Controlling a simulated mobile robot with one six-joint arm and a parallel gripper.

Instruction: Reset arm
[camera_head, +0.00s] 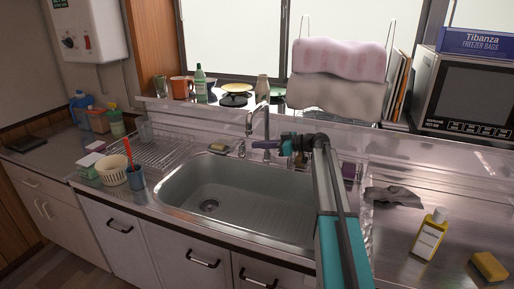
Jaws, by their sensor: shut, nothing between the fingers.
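My arm comes up from the bottom of the picture, right of the sink (185,195), and bends left at its top. My gripper (260,145) is small and dark at the end of it, pointing left. It is shut and holds nothing. It is in front of the sink's back edge, overlapping the base of the tap (263,118) in the picture. I cannot tell if it touches the tap. The part of the counter behind my arm is hidden.
Right counter: grey cloth (393,196), yellow bottle (430,236), sponge (489,267), microwave (468,95). Left counter: drying rack (160,148), white basket (114,170), blue cup (136,178). Mugs and a green bottle (200,84) line the sill; towels (337,75) hang behind. The sink looks empty.

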